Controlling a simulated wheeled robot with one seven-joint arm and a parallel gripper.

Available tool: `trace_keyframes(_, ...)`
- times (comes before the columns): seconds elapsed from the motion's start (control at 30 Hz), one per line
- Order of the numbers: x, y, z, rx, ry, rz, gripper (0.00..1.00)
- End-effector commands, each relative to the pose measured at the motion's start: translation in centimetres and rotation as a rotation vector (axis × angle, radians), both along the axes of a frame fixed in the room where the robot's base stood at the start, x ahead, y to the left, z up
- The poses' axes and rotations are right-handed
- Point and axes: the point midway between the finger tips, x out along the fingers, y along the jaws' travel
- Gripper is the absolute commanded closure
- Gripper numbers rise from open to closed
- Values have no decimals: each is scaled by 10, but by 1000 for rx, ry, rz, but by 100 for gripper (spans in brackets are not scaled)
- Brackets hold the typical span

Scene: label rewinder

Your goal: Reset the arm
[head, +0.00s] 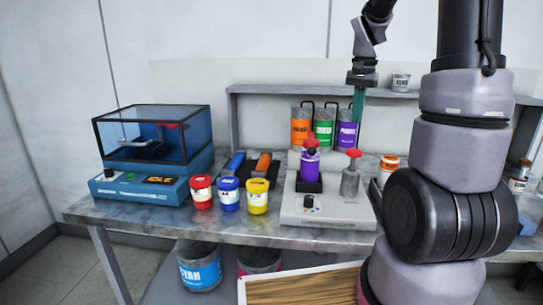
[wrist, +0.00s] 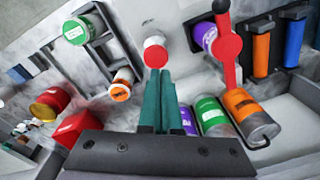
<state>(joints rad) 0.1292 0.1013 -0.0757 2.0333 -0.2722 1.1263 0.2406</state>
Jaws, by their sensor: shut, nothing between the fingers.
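My gripper (head: 358,112) hangs from my arm above the back right of the table, pointing down. Its green fingers are shut with nothing between them. In the head view the fingers are in front of the back shelf, beside the purple canister (head: 347,134). My arm's large links fill the right side and hide part of the table.
A blue machine with a clear cover (head: 150,150) stands at the left of the table (head: 255,232). Red (head: 201,192), blue (head: 228,196) and yellow (head: 257,196) jars stand in front. A grey machine (head: 325,210) holds a purple bottle (head: 310,166). Orange (head: 300,130) and green (head: 324,132) canisters stand behind.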

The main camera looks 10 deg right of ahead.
Motion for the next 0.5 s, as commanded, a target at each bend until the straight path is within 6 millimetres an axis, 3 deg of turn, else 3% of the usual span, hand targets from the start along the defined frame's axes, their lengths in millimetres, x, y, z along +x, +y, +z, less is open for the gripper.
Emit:
trace_keyframes(0.2,-52,45,57,24,-185,119,100)
trace_keyframes(0.5,-136,97,100,38,-442,292,100)
